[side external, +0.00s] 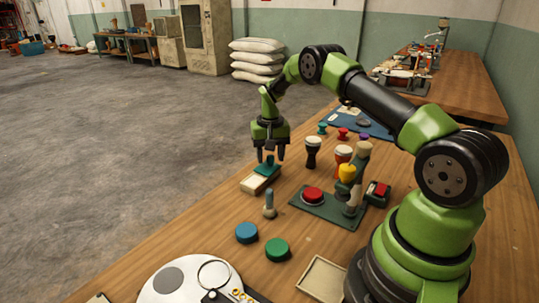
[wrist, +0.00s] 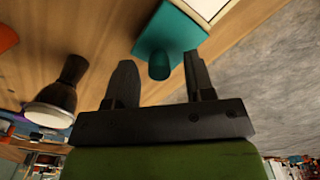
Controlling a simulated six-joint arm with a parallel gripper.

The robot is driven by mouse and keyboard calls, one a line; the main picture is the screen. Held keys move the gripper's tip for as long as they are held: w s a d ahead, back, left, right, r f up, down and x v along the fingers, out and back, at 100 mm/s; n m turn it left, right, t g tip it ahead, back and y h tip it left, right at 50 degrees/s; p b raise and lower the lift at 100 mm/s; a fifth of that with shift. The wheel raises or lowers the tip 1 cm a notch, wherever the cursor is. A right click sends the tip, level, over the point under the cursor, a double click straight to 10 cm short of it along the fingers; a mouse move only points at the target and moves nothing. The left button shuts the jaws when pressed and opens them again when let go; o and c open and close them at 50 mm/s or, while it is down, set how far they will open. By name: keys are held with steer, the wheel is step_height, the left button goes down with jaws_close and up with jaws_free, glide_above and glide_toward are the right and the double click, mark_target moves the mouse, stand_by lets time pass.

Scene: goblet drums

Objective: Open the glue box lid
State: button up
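The glue box (side external: 254,185) is a cream box on the wooden table in the side view, near the table's left edge. Its teal lid (side external: 267,170) covers the end under my gripper, and a cream part shows at the near end. The lid has an upright teal knob (wrist: 159,69). In the wrist view the lid (wrist: 172,32) and a corner of the cream box (wrist: 207,7) also show. My gripper (side external: 270,158) points down over the lid, its fingers open. The knob appears between the fingertips, with a gap on each side; contact is not visible.
A green press base (side external: 322,208) with a red disc lies to the right. A small peg (side external: 269,205), a blue disc (side external: 247,232) and a green disc (side external: 277,249) are nearer the camera.

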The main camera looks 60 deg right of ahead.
mark_target(270, 156)
step_height(270, 156, up, 10)
stand_by(0.7)
steer(key=s+a+r+n+t, duration=0.1)
steer(key=s+a+r+t, duration=0.15)
steer(key=a+r, duration=0.45)
steer(key=s+a+r+n+t, duration=0.1)
steer(key=s+a+r, duration=0.35)
steer(key=r, duration=0.45)
steer(key=s+a+n+t+y, duration=0.1)
steer(key=s+a+t, duration=0.1)
steer(key=s+a, duration=0.3)
steer(key=s+a+r+n+t+y, duration=0.1)
steer(key=s+a, duration=0.3)
steer(key=s, duration=0.8)
steer(key=shift+a+n+t, duration=0.35)
steer(key=shift+a+n, duration=0.05)
steer(key=shift+n, duration=0.1)
